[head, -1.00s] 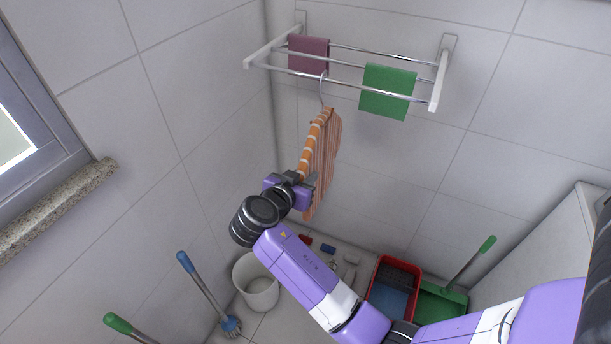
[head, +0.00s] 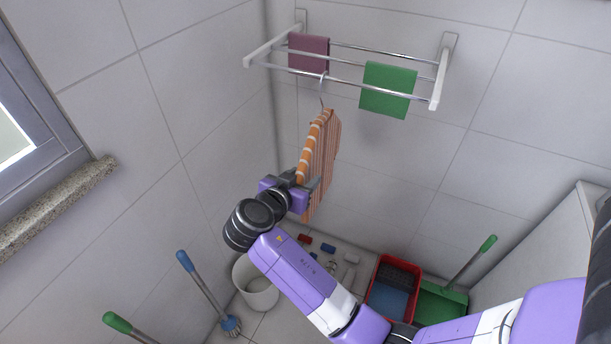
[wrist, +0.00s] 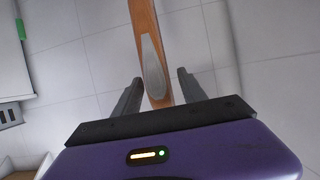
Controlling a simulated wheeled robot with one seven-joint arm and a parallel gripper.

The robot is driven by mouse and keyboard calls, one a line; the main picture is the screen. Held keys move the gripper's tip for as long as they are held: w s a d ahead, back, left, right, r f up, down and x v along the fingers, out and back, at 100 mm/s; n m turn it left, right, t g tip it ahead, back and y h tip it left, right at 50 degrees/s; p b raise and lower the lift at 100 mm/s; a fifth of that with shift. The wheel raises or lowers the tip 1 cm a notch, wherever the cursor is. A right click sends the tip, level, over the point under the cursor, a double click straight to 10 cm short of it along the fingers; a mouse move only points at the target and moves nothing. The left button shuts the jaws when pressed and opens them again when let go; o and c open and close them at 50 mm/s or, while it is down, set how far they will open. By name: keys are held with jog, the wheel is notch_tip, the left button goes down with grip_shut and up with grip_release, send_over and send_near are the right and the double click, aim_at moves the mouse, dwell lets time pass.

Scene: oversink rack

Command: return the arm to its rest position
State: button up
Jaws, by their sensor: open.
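My gripper (head: 301,189) is at the lower part of the orange striped cloth (head: 322,155), which hangs from a hook on the front bar of the wall rack (head: 340,79). In the wrist view my gripper (wrist: 157,88) is open, its two dark fingers standing apart on either side of an orange strip with a pale grey tip, with gaps showing. My purple arm reaches in from the lower right. Whether a finger touches the cloth cannot be told.
A maroon cloth (head: 309,54) and a green cloth (head: 388,90) hang on the rack. Below stand a white bucket (head: 257,284), a blue-handled brush (head: 205,290), a red crate (head: 415,268) and a green dustpan (head: 446,305). A stone window sill (head: 60,205) juts out at left.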

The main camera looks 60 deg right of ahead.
jog(key=w+v, duration=0.1)
jog(key=v, duration=0.5)
jog(key=s+a+f+n+t+y, duration=0.3)
jog(key=s+a+f+n+t, duration=0.15)
jog(key=f+n, duration=0.4)
jog(key=s+a+f+n+t+y, duration=0.4)
jog(key=s+a+f+y, duration=0.15)
jog(key=s+a, duration=0.3)
jog(key=s+a+r+n+t+y, duration=0.25)
jog(key=s+a+r+y, duration=0.2)
jog(key=s+a, duration=0.3)
jog(key=s+r+t, duration=0.1)
jog(key=s+r, duration=0.2)
jog(key=r, duration=0.2)
jog(key=s+r+n+t, duration=0.1)
jog(key=s+r, duration=0.3)
jog(key=r, duration=0.2)
jog(key=shift+a+r+b, duration=0.15)
jog(key=shift+a+b, duration=0.15)
jog(key=shift+a, duration=0.05)
